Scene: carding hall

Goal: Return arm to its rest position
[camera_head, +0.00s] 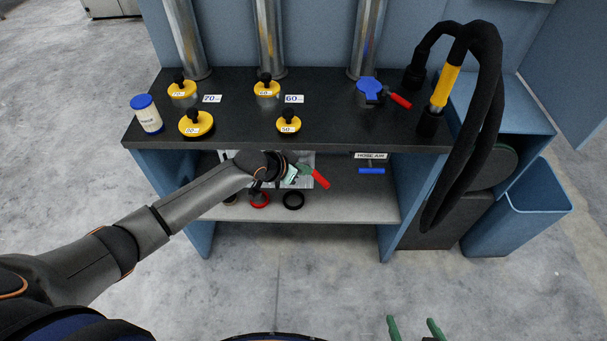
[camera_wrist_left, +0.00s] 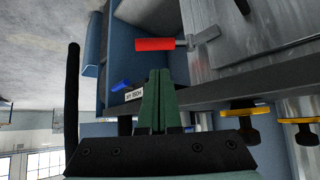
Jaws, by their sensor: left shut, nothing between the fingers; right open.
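My left arm reaches from the left across the front of the bench in the head view. My left gripper (camera_head: 303,170) is over the lower shelf (camera_head: 350,205), below the worktop edge. In the left wrist view its green fingers (camera_wrist_left: 155,100) are together with nothing between them. A red-handled tool (camera_head: 320,178) is close to the fingertips; it also shows in the left wrist view (camera_wrist_left: 160,44), apart from the fingers. My right gripper (camera_head: 412,329) shows only its green fingertips at the bottom edge, spread apart and empty.
The dark worktop (camera_head: 330,128) overhangs the shelf. It holds yellow knobbed caps (camera_head: 197,123), a blue-lidded tub (camera_head: 147,114) and a blue clamp (camera_head: 368,90). A black hose (camera_head: 490,100) loops at right beside a blue bin (camera_head: 520,208). The floor in front is clear.

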